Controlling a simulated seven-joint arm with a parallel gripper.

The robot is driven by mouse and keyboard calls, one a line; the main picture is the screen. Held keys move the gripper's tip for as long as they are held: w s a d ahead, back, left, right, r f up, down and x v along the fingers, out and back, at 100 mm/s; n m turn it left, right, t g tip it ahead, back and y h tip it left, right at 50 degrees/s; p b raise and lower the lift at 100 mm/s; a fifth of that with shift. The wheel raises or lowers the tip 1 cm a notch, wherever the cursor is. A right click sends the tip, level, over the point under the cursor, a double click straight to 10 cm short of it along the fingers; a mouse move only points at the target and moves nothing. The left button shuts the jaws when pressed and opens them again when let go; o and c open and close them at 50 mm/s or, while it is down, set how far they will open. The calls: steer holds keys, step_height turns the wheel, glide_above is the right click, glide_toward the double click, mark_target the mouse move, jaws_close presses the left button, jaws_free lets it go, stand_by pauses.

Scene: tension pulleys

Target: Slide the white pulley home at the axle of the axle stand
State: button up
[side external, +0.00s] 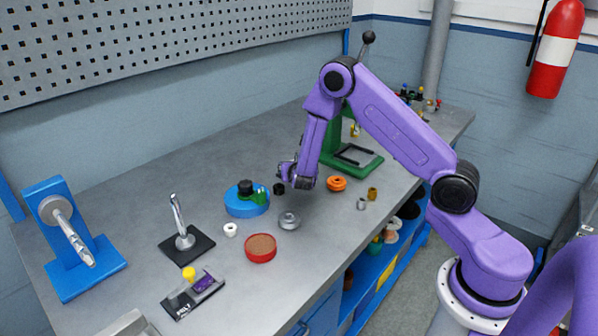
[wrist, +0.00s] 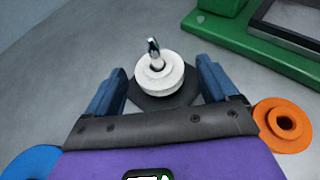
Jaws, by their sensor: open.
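A blue bracket (side external: 60,240) with a tilted axle stands far left; another metal post (side external: 179,218) stands on a dark base. A blue disc (side external: 246,205), orange pulley (side external: 337,184), grey pulley (side external: 289,221), red disc (side external: 260,250) and green press (side external: 365,165) surround the gripper.

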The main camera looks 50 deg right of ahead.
steer(key=v, duration=1.6)
steer(key=shift+s+a, duration=0.25)
